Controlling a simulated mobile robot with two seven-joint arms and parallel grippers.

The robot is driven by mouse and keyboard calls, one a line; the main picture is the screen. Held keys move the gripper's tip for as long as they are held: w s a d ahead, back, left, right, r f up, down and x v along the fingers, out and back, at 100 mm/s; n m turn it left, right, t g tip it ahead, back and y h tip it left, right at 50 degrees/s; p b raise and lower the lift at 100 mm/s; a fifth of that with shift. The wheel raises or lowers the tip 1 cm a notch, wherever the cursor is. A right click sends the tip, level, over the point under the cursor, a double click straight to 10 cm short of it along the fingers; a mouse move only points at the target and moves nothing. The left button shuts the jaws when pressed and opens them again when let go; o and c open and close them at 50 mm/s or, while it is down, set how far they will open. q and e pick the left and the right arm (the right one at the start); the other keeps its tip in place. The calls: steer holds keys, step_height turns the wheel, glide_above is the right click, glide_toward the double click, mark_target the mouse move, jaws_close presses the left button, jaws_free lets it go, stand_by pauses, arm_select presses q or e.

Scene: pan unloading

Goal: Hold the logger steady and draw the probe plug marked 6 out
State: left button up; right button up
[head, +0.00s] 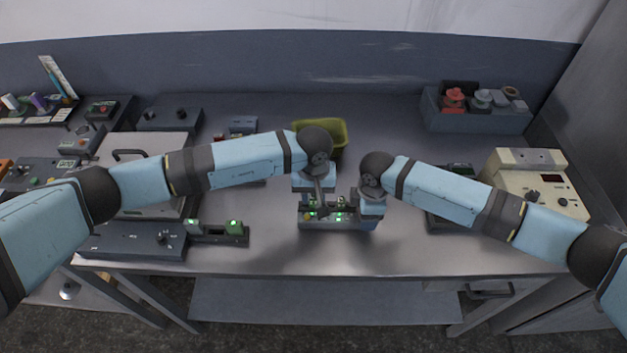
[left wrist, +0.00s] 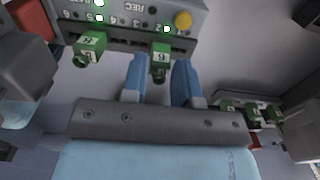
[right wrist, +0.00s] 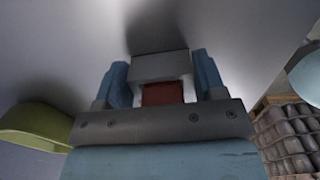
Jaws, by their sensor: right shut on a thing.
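The logger (head: 336,222) is a grey box with lit green lamps near the table's front middle. In the left wrist view its face (left wrist: 135,18) carries a yellow button and upside-down port numbers. Two green plugs show at it: one between my left fingers (left wrist: 160,52), one further left (left wrist: 89,46). Their upside-down marks are too small to read surely. My left gripper (head: 319,203) is open, with fingers either side of the middle plug. My right gripper (head: 368,213) is shut on the logger's right end, a grey block (right wrist: 160,66) in the right wrist view.
A rack (head: 206,236) with green-topped plugs lies left of the logger. A yellow-green bin (head: 333,128) stands behind my left wrist. A beige instrument (head: 522,160) and a grey box of coloured parts (head: 470,122) are at right.

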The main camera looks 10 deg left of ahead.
arm_select(q)
steer(key=shift+f, duration=0.75)
jaws_close()
steer(key=shift+w+r, duration=0.1)
steer(key=shift+r, duration=0.7)
steer(key=shift+w+r, duration=0.1)
steer(key=shift+r, duration=1.05)
arm_select(e)
steer(key=o, duration=1.2)
